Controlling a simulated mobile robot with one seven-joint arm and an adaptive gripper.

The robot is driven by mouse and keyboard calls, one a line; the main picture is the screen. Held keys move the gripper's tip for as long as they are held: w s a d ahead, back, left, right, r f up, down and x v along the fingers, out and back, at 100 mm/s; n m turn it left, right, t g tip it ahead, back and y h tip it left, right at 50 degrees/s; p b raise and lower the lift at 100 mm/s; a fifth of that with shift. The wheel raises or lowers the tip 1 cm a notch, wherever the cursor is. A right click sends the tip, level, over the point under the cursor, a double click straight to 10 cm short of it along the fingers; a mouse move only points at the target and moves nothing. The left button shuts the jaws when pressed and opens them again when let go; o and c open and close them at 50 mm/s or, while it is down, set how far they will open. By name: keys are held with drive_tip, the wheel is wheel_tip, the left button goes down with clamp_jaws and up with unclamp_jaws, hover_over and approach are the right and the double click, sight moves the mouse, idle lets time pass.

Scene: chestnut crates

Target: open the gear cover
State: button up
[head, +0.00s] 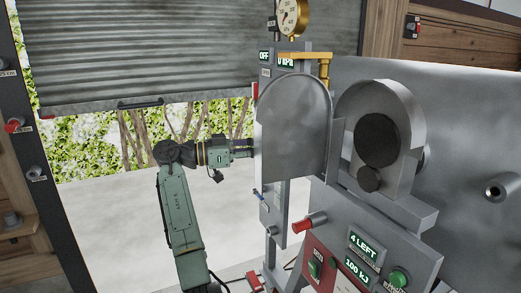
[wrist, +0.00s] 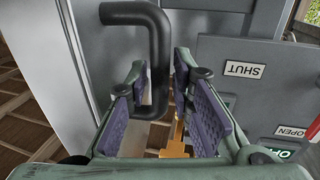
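The gear cover (head: 295,125) is an arched grey plate in the head view. It stands swung out to the left of its housing (head: 405,120), with two dark round gears (head: 377,140) exposed. My gripper (head: 248,152) is at the cover's left edge, its fingertips partly hidden there. In the wrist view, a bent black handle (wrist: 158,60) reaches down between the purple-padded fingers of my gripper (wrist: 165,95). The fingers are apart, with a visible gap on the handle's right side. Whether the left finger touches it I cannot tell.
A control panel (head: 335,270) with buttons and lit displays is below the housing. A brass pipe and gauge (head: 292,18) rise above the cover. A half-raised roller shutter (head: 180,50) is behind my arm. SHUT and OPEN labels (wrist: 243,70) show in the wrist view.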

drive_tip(key=v, duration=1.2)
